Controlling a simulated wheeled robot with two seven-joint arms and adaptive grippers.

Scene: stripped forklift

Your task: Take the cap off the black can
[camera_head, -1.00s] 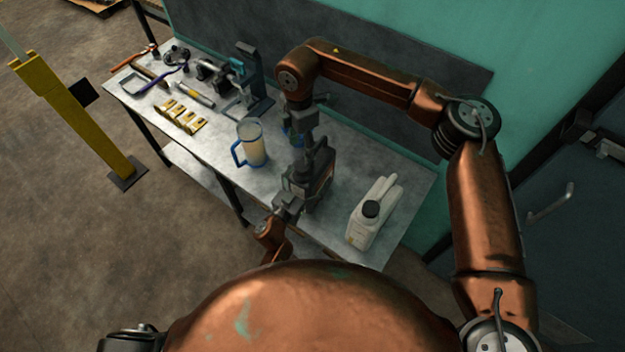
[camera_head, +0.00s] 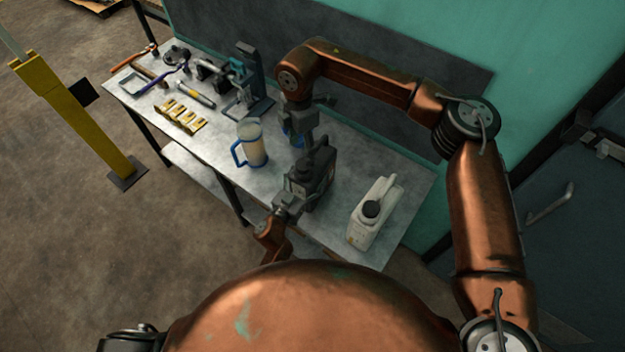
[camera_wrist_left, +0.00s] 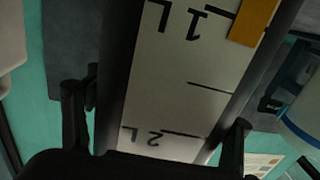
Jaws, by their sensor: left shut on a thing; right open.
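The black can (camera_head: 321,172) stands on the workbench below my right gripper. My left gripper (camera_head: 293,198) is shut on the can at its near side. In the left wrist view, the can's pale scale label (camera_wrist_left: 185,85) with upside-down litre marks fills the space between the dark fingers. My right gripper (camera_head: 309,142) is open and points down over the can's top. The cap is dark against the dark can, and the gripper partly covers that area. I cannot tell how the cap sits.
A blue-handled jug (camera_head: 254,145) stands to the left. Tools and yellow pieces (camera_head: 180,115) lie farther left.

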